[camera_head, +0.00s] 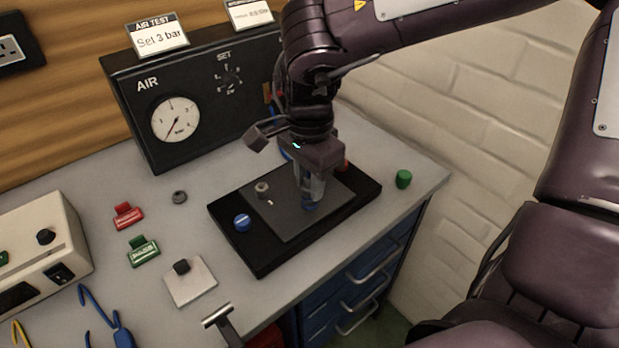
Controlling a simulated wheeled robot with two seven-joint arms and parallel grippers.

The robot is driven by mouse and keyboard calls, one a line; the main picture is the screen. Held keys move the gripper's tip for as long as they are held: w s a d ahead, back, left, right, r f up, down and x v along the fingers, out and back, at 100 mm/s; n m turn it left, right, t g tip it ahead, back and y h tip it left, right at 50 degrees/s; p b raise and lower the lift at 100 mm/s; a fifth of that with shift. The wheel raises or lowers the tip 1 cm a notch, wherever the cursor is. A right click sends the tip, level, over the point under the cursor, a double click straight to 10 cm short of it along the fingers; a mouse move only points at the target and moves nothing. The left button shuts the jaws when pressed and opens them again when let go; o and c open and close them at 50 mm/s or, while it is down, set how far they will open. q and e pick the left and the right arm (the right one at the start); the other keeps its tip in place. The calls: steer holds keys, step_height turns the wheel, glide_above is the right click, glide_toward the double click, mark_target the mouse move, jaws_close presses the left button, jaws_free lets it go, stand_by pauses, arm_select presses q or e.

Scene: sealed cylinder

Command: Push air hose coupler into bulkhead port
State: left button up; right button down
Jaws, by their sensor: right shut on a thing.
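My right gripper (309,197) points down over the right half of the dark plate (285,228) on the black base. It is shut on a small blue part (308,206) low between its fingertips, mostly hidden by the fingers. I cannot tell whether this part is the air hose coupler or whether it touches the plate. A short stretch of blue hose (285,153) shows beside the gripper's wrist. I cannot pick out the bulkhead port; the arm hides the right part of the black air panel (215,125). My left gripper is not in view.
A blue knob (242,222) and a grey metal fitting (262,188) are left of the gripper. A green cap (403,178) stands right of the base, and a red part (343,164) is behind the gripper. Red (128,215) and green (143,250) tagged pieces lie left.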

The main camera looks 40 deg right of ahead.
mark_target(309, 177)
steer(key=shift+f, duration=0.25)
steer(key=c, duration=1.1)
jaws_free()
steer(key=shift+o, duration=0.2)
steer(key=shift+r, duration=0.1)
step_height(309, 177, up, 8)
steer(key=shift+f, duration=0.15)
